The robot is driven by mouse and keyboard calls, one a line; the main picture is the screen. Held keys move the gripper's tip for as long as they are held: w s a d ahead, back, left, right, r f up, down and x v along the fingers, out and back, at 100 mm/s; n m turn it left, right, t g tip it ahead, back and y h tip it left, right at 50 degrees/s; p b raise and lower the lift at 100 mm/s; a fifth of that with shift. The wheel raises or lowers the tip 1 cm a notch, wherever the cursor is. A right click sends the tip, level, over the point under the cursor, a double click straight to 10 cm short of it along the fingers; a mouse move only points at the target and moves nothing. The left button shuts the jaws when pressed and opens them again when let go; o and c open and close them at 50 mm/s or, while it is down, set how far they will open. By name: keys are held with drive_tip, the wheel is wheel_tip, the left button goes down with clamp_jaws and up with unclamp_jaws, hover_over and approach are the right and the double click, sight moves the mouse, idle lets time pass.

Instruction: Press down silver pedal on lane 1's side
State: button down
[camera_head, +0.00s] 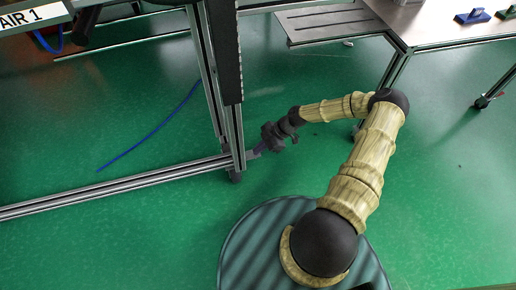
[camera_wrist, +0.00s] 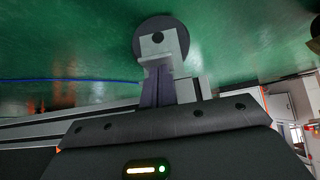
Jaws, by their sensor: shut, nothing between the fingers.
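In the wrist view a grey metal piece (camera_wrist: 158,60), which looks like the silver pedal, stands out by a round dark wheel (camera_wrist: 150,27) at the foot of a frame post. My gripper (camera_wrist: 158,83) is shut and empty, its dark fingers pointing at this piece and ending very close to it. I cannot tell whether they touch. In the head view my gripper (camera_head: 257,150) is beside the lower end of the upright aluminium post (camera_head: 229,115), just above the floor. The pedal cannot be made out in the head view.
A sign reading "AIR 1" (camera_head: 32,16) hangs at the upper left. A long aluminium rail (camera_head: 110,187) runs low to the left from the post. A blue hose (camera_head: 150,132) lies on the green floor. A table (camera_head: 440,22) stands at the upper right.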

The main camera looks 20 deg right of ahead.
drive_tip(key=shift+d+f+y+b, duration=0.2)
drive_tip(key=shift+f+y+b, duration=0.2)
drive_tip(key=shift+f+b, duration=0.45)
drive_tip(key=shift+d+f+y+b, duration=0.2)
drive_tip(key=shift+f+y+b, duration=0.25)
drive_tip(key=shift+f, duration=0.85)
drive_tip(key=shift+r, duration=0.1)
drive_tip(key=p+v, duration=0.6)
drive_tip(key=v, duration=0.7)
drive_tip(key=shift+d+f, duration=0.25)
drive_tip(key=shift+d, duration=0.15)
drive_tip(key=shift+s, duration=0.1)
